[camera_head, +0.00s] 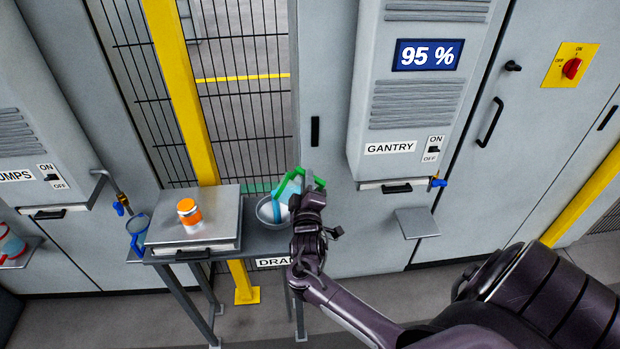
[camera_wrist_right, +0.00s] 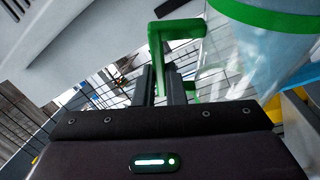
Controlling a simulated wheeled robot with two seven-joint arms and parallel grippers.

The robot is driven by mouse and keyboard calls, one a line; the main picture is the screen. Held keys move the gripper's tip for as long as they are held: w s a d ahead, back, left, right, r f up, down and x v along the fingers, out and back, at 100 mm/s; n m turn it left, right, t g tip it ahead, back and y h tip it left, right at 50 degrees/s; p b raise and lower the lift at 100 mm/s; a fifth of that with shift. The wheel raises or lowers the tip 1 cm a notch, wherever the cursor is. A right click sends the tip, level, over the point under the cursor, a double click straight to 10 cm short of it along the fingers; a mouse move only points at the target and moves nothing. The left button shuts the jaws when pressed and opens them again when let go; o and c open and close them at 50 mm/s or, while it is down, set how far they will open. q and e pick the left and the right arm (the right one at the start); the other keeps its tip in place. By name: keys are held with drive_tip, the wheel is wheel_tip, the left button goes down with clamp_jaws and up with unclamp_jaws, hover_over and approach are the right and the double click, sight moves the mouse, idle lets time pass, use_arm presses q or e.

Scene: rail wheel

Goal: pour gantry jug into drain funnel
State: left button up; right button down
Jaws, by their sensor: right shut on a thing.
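The gantry jug (camera_head: 283,198) is clear with green trim and bluish contents. My right gripper (camera_head: 309,184) is shut on its green handle and holds it up at the drain funnel. The jug looks tilted toward the left. In the right wrist view the jug (camera_wrist_right: 268,55) fills the upper right, with the handle between the fingers (camera_wrist_right: 163,85). The drain funnel (camera_head: 264,211) is a grey bowl at the right end of the bench, above the DRAIN label, partly hidden by the jug and gripper. I cannot tell whether liquid is running out. My left gripper is not in view.
An orange-and-white jar (camera_head: 189,212) stands on a grey plate (camera_head: 160,236) left of the funnel. A blue jug (camera_head: 138,232) is at the bench's left end. A red-trimmed jug (camera_head: 10,243) is at far left. The GANTRY dispenser (camera_head: 400,165) has an empty shelf (camera_head: 417,223) below.

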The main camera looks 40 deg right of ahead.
idle(0.3)
drive_tip(key=shift+w+a+r+n+p, duration=0.15)
drive_tip(key=shift+w+a+n+p, duration=0.2)
drive_tip(key=shift+n+p, duration=0.2)
drive_tip(key=shift+w+n, duration=0.2)
drive_tip(key=shift+n, duration=0.05)
drive_tip(key=shift+f, duration=0.2)
drive_tip(key=shift+w+a+r+n+y, duration=0.15)
drive_tip(key=shift+w+a+n+y, duration=0.25)
drive_tip(key=shift+w+a+n, duration=0.25)
drive_tip(key=shift+s+d, duration=0.1)
drive_tip(key=shift+d, duration=0.1)
